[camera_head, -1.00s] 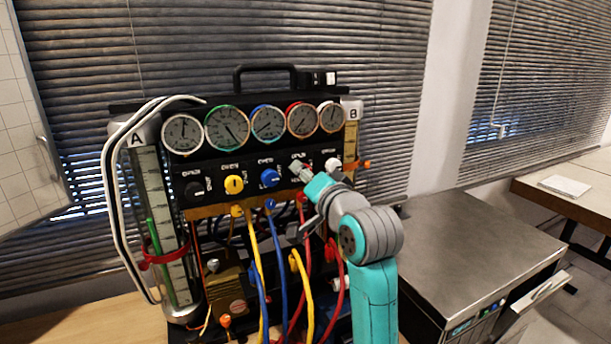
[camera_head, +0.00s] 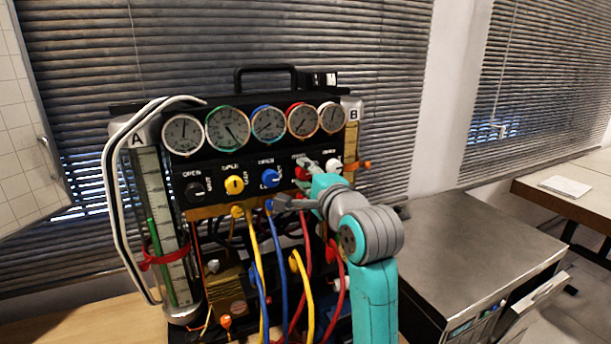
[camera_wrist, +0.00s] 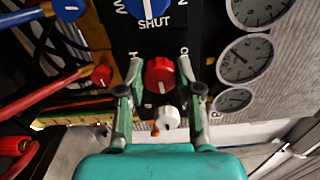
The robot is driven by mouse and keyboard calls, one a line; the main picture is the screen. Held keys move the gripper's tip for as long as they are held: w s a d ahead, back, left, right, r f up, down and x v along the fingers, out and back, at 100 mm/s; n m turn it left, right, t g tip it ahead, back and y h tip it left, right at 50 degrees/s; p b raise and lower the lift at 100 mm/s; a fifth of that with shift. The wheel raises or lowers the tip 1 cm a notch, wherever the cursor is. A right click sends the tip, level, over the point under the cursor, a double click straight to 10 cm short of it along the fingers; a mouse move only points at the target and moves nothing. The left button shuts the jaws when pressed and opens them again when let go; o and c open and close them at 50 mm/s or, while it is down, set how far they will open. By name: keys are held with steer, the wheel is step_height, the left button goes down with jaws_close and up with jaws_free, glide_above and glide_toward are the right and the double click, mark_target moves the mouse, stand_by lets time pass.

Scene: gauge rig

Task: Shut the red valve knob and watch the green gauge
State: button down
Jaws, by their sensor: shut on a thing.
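In the head view a little of the red knob (camera_head: 301,173) shows beside my gripper (camera_head: 309,165), which hides the rest. My gripper (camera_wrist: 160,70) is shut on the red knob, one finger on each side. The green-rimmed gauge (camera_head: 228,128) is second from the left in the top row, its needle pointing down and to the right.
A blue knob (camera_head: 269,178), a yellow knob (camera_head: 233,184) and a white knob (camera_head: 334,165) are on the same panel. Yellow, blue and red hoses hang below it. A grey-topped cabinet (camera_head: 470,240) stands right of the rig.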

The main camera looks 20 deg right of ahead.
steer(key=shift+m, duration=0.5)
steer(key=c, duration=0.8)
jaws_free()
steer(key=shift+o, duration=0.2)
steer(key=s, duration=0.7)
steer(key=shift+s, duration=0.25)
steer(key=shift+s, duration=0.1)
